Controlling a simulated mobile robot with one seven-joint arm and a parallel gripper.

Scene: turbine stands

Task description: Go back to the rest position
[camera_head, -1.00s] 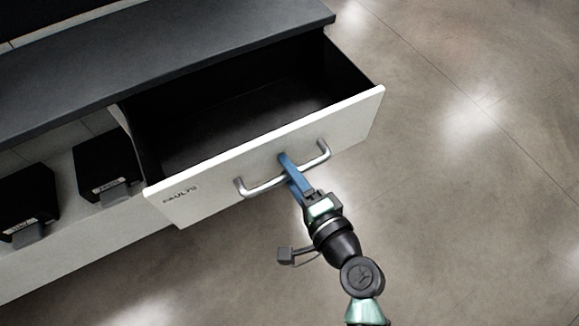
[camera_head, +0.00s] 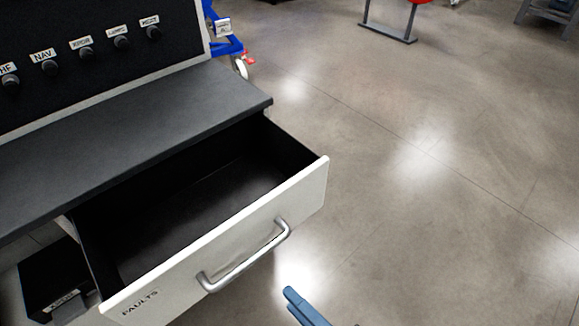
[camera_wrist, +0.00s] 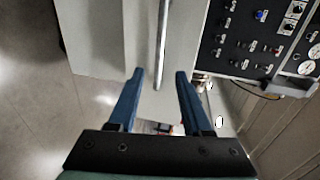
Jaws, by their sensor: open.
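My gripper (camera_wrist: 158,75) shows two blue fingers apart in the wrist view, with nothing between them. In the head view only a blue fingertip part (camera_head: 304,306) shows at the bottom edge, right of the drawer handle (camera_head: 245,258) and apart from it. The drawer (camera_head: 230,240) has a white front lettered FAULTS and a silver bar handle. It is pulled out, and its dark inside looks empty. In the wrist view the handle (camera_wrist: 162,45) lies beyond the fingertips.
A dark worktop (camera_head: 130,125) lies above the drawer, below a panel of labelled knobs (camera_head: 85,50). A black box (camera_head: 52,275) sits lower left. A blue stand (camera_head: 225,45) is behind.

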